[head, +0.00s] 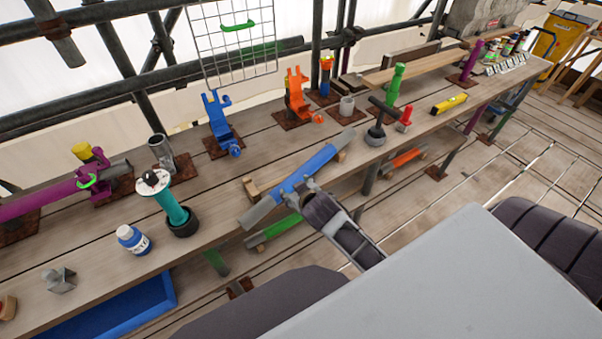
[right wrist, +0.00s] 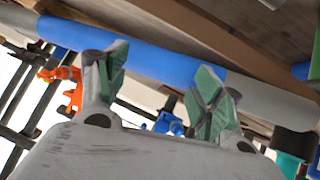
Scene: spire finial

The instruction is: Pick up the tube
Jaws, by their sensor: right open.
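A long blue tube (head: 308,166) with grey ends lies slantwise at the front edge of the plank bench, beside small wooden blocks (head: 251,189). My right gripper (head: 308,186) is at the near side of the tube, close to its middle. In the right wrist view the blue tube (right wrist: 165,60) runs across just beyond the green-padded fingertips. There the right gripper (right wrist: 160,80) is open with nothing between its fingers. I cannot tell whether a fingertip touches the tube. My left gripper is out of view.
A teal cylinder (head: 172,207) and a white-blue bottle (head: 133,239) stand left of the tube. A blue clamp-like stand (head: 218,120) and an orange one (head: 298,98) are behind it. A black-based post (head: 376,128) stands to the right. A green tube (head: 274,230) lies below the bench top.

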